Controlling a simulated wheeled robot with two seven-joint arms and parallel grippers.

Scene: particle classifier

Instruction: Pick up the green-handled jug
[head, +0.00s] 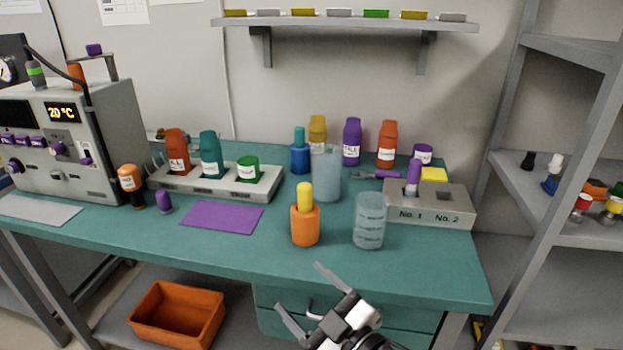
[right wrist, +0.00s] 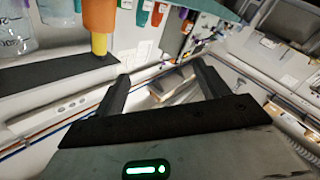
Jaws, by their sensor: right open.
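No green handle shows in either view. Two clear vessels stand on the teal bench in the head view: a tall translucent jug (head: 326,178) towards the back and a graduated beaker (head: 369,222) nearer the front. I cannot tell whether either has a green handle. My right gripper (head: 299,287) is open and empty, in front of the bench's front edge, apart from both vessels. Its fingers (right wrist: 162,76) also show spread with nothing between them in the right wrist view, where the beaker (right wrist: 12,32) is cut off at the upper left. My left gripper is not in view.
An orange holder (head: 305,226) with a yellow-topped piece stands left of the beaker. A grey block (head: 430,215) marked No. 1 and No. 2 is to its right. Several coloured bottles stand behind. The bench front between the purple mat (head: 222,217) and orange holder is clear.

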